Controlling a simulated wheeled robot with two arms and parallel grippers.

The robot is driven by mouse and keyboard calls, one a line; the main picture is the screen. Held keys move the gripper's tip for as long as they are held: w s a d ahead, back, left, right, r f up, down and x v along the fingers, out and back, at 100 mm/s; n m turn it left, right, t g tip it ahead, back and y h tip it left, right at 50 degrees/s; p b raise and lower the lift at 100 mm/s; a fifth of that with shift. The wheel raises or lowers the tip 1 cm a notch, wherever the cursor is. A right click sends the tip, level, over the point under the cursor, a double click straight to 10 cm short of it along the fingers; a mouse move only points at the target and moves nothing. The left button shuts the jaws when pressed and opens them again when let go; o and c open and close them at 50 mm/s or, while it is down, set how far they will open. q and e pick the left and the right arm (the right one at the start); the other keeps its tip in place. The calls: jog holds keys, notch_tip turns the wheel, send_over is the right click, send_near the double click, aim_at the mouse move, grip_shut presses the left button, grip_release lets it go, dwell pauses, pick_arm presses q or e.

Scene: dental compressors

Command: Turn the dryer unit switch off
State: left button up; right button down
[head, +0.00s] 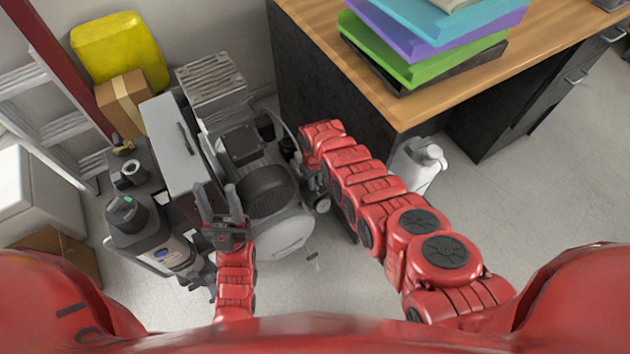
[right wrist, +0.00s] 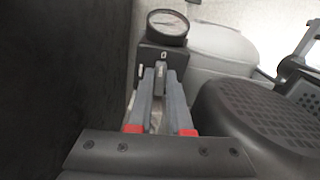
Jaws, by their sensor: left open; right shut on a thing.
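In the right wrist view, a black switch box (right wrist: 165,56) with a "0" mark on its face sits below a round gauge (right wrist: 167,24). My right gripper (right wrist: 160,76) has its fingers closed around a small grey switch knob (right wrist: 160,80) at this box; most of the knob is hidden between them. In the head view, my right arm reaches to the right side of the compressor (head: 275,235), and its fingertips are hidden. My left gripper (head: 219,195) is open and empty, above the gap between the compressor and the grey cabinet unit (head: 172,145).
A wooden-topped desk (head: 400,112) with stacked folders (head: 430,45) stands close on the right. A white jug (head: 418,165) is on the floor beside it. A dark bottle (head: 150,240), a box (head: 122,100) and a ladder (head: 50,130) crowd the left. Front floor is mostly clear.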

jog(key=shift+a+m, duration=0.1)
jog(key=shift+m, duration=0.6)
jog(key=c, duration=0.8)
grip_release()
jog(key=shift+c, duration=0.2)
jog(key=shift+r+p, duration=0.4)
jog(key=shift+r, duration=0.1)
notch_tip(320, 180, up, 2)
jog(key=shift+r+p, duration=0.2)
jog(key=shift+p, duration=0.7)
notch_tip(320, 180, up, 14)
